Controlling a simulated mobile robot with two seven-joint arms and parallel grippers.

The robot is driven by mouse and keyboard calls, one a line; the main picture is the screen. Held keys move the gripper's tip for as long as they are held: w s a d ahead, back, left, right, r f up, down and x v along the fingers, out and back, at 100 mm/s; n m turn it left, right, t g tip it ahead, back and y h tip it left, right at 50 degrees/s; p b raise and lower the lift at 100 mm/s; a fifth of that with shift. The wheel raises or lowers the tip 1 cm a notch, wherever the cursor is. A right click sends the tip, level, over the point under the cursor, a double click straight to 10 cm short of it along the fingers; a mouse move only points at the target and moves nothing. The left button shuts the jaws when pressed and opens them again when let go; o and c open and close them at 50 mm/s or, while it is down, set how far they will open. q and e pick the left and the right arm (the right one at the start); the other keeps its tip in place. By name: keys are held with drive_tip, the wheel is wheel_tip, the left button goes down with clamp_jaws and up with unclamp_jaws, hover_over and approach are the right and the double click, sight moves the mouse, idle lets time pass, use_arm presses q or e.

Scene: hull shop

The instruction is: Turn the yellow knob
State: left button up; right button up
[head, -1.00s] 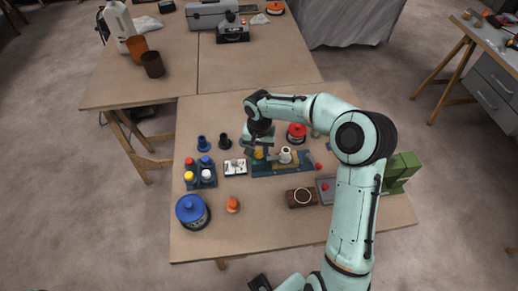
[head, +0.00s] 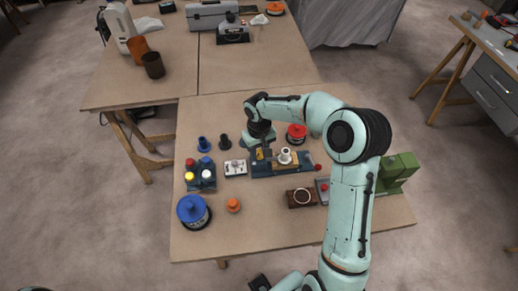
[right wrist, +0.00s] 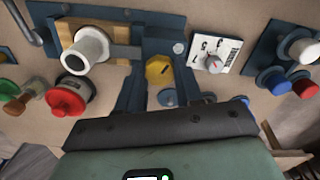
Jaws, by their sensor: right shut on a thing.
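The yellow knob (right wrist: 159,70) sits on the blue fixture (right wrist: 182,20) in the right wrist view, between the two dark fingers of my right gripper (right wrist: 160,84). The gripper is shut on the knob. In the head view the knob (head: 259,154) shows as a small yellow patch at the left part of the fixture (head: 262,171), just below my right gripper (head: 257,148), which partly hides it. My left gripper is not in view.
A white dial plate (head: 235,167) lies left of the fixture, beside a blue rack (head: 196,185) of coloured caps. A white cylinder (right wrist: 85,50) stands right of the knob in the head view. A red-topped spool (head: 296,132) is behind.

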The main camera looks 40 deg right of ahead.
sight(259, 153)
drive_tip(key=n+p, duration=0.1)
drive_tip(key=n, duration=0.4)
drive_tip(key=shift+r+n, duration=0.1)
drive_tip(key=shift+n, duration=0.2)
drive_tip(key=n+p, duration=0.1)
drive_tip(key=n, duration=0.5)
drive_tip(key=n+p, duration=0.1)
drive_tip(key=n, duration=0.4)
drive_tip(key=shift+n+p, duration=0.35)
drive_tip(key=shift+n, duration=0.05)
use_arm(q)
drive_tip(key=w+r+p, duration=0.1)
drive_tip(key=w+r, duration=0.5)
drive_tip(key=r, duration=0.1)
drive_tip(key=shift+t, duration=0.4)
use_arm(e)
drive_tip(key=n, duration=0.6)
use_arm(q)
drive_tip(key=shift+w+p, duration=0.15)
drive_tip(key=shift+p, duration=0.15)
use_arm(e)
drive_tip(key=o, duration=1)
drive_tip(key=shift+o, duration=0.2)
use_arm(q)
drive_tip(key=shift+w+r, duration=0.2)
use_arm(e)
wheel_tip(259, 153, up, 13)
